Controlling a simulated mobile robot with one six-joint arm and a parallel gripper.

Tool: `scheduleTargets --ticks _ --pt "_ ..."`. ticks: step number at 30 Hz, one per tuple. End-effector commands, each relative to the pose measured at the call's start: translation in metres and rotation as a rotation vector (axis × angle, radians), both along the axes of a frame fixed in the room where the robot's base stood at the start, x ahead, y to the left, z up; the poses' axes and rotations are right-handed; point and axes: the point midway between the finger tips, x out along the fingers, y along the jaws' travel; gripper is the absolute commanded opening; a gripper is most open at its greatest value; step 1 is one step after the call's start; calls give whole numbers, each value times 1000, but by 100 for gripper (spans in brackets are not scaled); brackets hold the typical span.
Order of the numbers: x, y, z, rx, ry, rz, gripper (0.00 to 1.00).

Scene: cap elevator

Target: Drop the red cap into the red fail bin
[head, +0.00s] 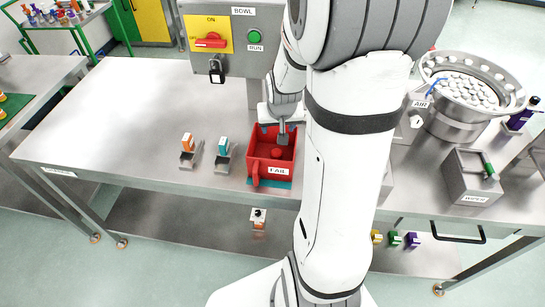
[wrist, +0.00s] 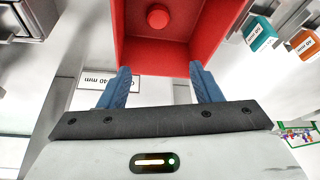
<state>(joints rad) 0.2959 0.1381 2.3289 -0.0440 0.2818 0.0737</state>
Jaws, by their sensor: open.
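The red cap (wrist: 158,17) lies inside the red fail bin (wrist: 203,50) in the wrist view, on its floor. In the head view the cap (head: 276,153) also shows inside the bin (head: 256,171), which bears a FAIL label on its front. My gripper (wrist: 160,84) is open and empty, its blue fingers spread at the rim side of the bin in the wrist view. In the head view my gripper (head: 277,134) is over the back part of the bin, partly hidden by my arm.
An orange-and-white block (head: 187,142) and a teal-and-white block (head: 223,147) stand on small metal holders left of the bin. A control box (head: 233,42) stands behind. A bowl of white caps (head: 468,90) and a WIPER box (head: 470,178) are at right. The table's left is clear.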

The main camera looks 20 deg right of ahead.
Motion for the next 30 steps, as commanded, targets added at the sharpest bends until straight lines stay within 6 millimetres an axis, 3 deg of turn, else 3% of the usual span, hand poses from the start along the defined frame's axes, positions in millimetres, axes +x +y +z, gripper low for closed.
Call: scheduleTargets --ticks 9,25,30 --pt "-14 4 31 0 0 0 58" --pt "-15 5 35 0 1 1 58" --pt "-29 24 47 0 6 39 58"
